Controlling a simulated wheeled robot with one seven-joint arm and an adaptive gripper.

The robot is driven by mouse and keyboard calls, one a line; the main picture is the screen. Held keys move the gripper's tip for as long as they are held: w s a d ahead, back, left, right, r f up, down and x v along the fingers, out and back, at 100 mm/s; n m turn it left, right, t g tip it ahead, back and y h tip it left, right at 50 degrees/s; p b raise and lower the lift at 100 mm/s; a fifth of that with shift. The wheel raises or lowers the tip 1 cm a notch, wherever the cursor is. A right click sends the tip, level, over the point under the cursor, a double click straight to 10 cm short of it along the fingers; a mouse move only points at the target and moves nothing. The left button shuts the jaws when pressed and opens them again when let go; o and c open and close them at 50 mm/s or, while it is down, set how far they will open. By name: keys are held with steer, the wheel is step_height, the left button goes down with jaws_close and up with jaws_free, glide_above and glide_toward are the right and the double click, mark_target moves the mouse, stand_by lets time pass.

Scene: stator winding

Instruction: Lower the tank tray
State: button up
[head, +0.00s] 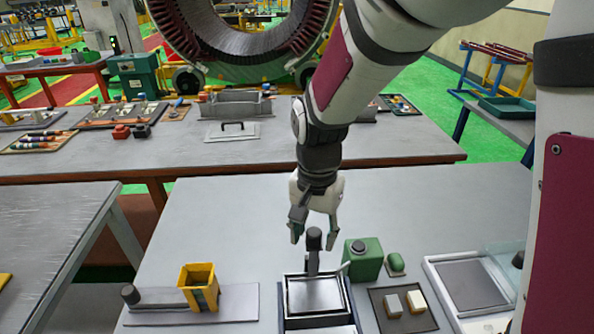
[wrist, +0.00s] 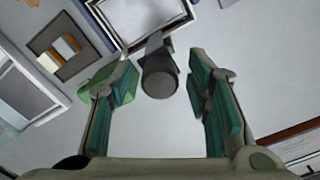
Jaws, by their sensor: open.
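The tank tray (head: 316,296) is a shallow square tray with a pale inside and dark rim, on the near table. A dark upright handle with a rounded knob (head: 314,239) stands at its far edge. My gripper (head: 314,236) is above the knob, pointing down with its fingers apart. In the wrist view the knob (wrist: 159,80) lies between the open green-padded fingers (wrist: 163,95), nearer the left one, with no clear contact. The tray (wrist: 140,18) shows beyond the knob at the top edge. How high the tray sits is hard to tell.
A green canister (head: 363,260) stands just right of the tray, with a small green object (head: 396,263) beside it. A dark tray (head: 400,325) with two small blocks lies in front. A yellow holder (head: 199,285) stands left on a grey plate.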

mark_target(313, 248)
steer(key=c, duration=0.8)
steer(key=shift+c, duration=0.2)
steer(key=shift+f+b, duration=0.9)
steer(key=shift+f, duration=1.4)
steer(key=o, duration=0.8)
steer(key=shift+o, duration=0.2)
